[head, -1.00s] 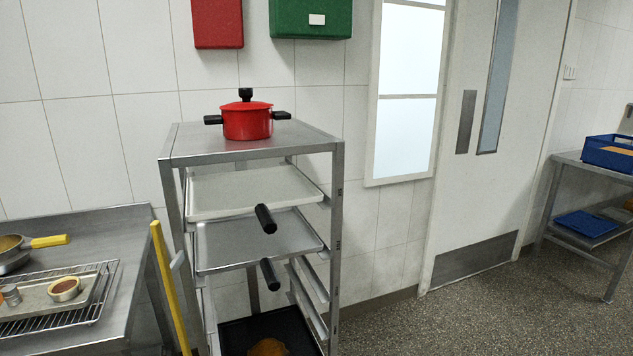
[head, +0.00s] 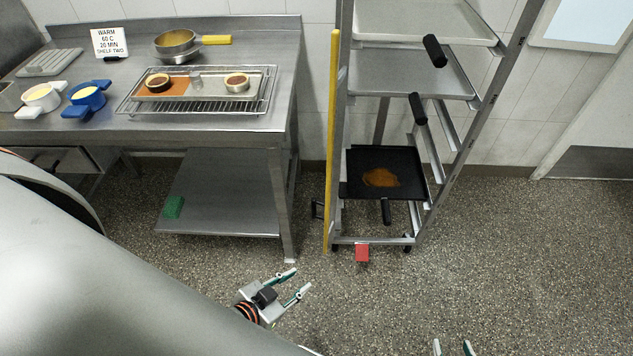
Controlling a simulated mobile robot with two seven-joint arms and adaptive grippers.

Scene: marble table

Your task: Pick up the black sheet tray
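The black sheet tray (head: 408,164) sits low in the metal rack, below the two lighter trays. An orange-brown patch (head: 380,178) lies on it, and a black handle (head: 386,212) sticks out at its front. My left gripper (head: 292,283) is open and empty over the floor, in front of the rack and to its left, apart from the tray. My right gripper (head: 453,347) shows only its fingertips at the bottom edge. They are spread apart with nothing between them.
Two silver trays with black handles (head: 434,51) fill the upper rack. A yellow pole (head: 332,140) stands at the rack's left side, and a red pedal-like piece (head: 362,253) is at its foot. A steel table (head: 220,130) with pans stands left. Floor at right is clear.

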